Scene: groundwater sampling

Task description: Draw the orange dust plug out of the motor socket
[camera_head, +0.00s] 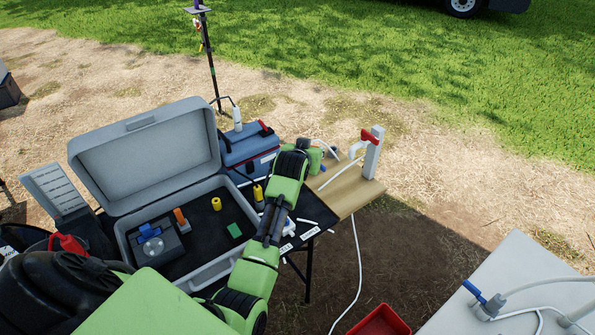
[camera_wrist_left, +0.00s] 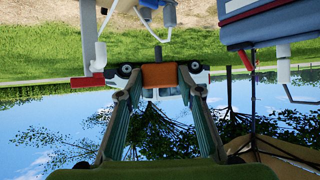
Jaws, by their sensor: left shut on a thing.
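A thin dark stem (camera_wrist_left: 158,53) stands out from the plug's far side. I cannot make out the motor socket, or whether the plug still touches it. My right gripper is not in view.
An open grey case (camera_head: 145,155) holds instruments and yellow pieces. A blue box (camera_head: 250,148) stands behind it. A white post (camera_head: 373,155) with a red handle (camera_head: 372,136) rises from the wooden board (camera_head: 345,190). A red tray (camera_head: 380,322) and pale table (camera_head: 510,285) are at lower right.

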